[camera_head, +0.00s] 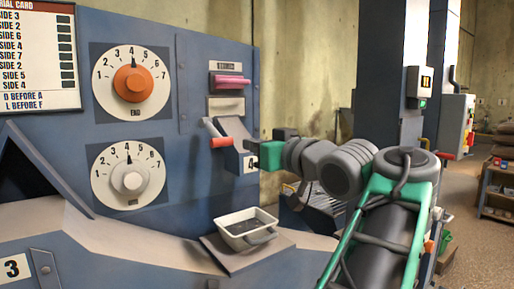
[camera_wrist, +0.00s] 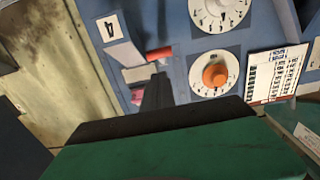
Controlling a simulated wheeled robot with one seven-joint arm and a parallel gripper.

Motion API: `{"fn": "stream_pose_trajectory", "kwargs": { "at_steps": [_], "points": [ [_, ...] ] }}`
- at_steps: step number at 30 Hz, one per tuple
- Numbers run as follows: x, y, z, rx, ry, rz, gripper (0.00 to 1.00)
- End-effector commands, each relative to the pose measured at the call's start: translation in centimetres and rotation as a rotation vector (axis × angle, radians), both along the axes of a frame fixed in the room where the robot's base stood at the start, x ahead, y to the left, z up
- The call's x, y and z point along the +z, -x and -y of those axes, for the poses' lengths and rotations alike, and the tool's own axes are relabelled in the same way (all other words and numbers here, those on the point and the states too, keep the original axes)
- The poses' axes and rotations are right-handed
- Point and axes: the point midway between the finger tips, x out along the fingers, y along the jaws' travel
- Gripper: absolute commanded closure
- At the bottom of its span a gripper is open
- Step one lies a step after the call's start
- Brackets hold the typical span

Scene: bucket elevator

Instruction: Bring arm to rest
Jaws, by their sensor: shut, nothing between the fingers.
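My gripper (camera_head: 255,164) is at the end of my grey and green arm, which reaches left across the head view toward the blue panel (camera_head: 215,70). The gripper is shut and empty. It hangs just right of a lever with a red handle (camera_head: 221,142), near the small white numbered plate. I cannot tell from the head view whether it touches anything. In the wrist view the dark closed fingers (camera_wrist: 157,90) point at the panel, with the red handle (camera_wrist: 158,54) showing beyond them.
The panel has an orange dial (camera_head: 132,83), a white dial (camera_head: 129,179) and a pink bar (camera_head: 230,82). A white tray (camera_head: 247,229) with dark contents sits on the ledge below. A blue column (camera_head: 385,75) stands behind my arm. Open floor (camera_head: 485,245) lies to the right.

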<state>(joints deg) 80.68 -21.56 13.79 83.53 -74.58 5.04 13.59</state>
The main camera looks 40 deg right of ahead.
Motion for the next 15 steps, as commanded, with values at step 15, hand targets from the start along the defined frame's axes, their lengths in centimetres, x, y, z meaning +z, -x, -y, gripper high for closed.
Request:
{"fn": "stream_pose_trajectory", "kwargs": {
  "at_steps": [15],
  "points": [
    [-5.1,-7.3,-7.3,0.037,-0.152,-0.282,1.0]
  ]
}}
